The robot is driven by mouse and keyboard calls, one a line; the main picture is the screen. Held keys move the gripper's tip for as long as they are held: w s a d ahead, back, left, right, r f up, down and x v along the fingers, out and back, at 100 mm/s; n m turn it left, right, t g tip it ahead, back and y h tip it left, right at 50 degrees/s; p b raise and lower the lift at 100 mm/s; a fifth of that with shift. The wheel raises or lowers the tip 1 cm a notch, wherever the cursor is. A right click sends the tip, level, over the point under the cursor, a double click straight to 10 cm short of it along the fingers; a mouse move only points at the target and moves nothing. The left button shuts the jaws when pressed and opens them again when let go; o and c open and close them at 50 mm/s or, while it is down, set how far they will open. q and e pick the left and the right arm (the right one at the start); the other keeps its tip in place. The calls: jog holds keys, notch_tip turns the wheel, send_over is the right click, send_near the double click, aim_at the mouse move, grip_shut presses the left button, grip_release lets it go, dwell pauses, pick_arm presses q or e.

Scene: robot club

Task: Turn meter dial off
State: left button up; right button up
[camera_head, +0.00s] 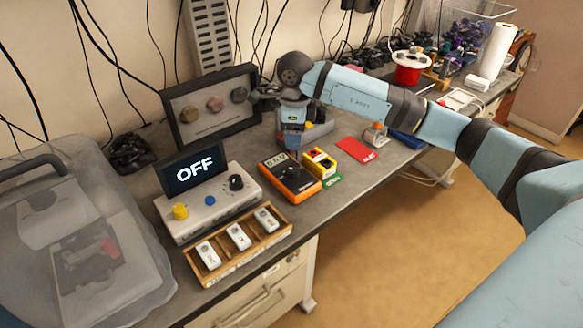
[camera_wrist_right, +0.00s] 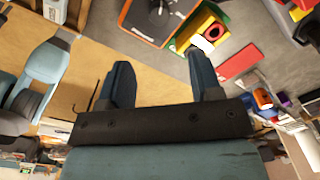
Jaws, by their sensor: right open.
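The orange-and-black meter (camera_head: 290,178) lies on the grey bench, its black face turned up. Its dial is too small to read in the head view. The meter also shows at the top of the right wrist view (camera_wrist_right: 146,22), cut off by the frame edge. My right gripper (camera_head: 291,141) is above the bench behind the meter, apart from it. In the right wrist view its two fingers (camera_wrist_right: 162,78) are spread with nothing between them. My left gripper is in neither view.
A grey box (camera_head: 209,205) with knobs and a screen (camera_head: 193,170) reading "OFF" stands left of the meter. A wooden tray (camera_head: 237,250) of small white modules lies in front. A yellow block (camera_head: 319,162) and red card (camera_head: 356,150) lie to the right.

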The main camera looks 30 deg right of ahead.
aim_at(294, 170)
notch_tip(294, 170, down, 12)
jog(key=shift+r+p, duration=0.1)
jog(key=shift+p, duration=0.5)
jog(key=shift+c, duration=0.2)
jog(key=c, duration=0.9)
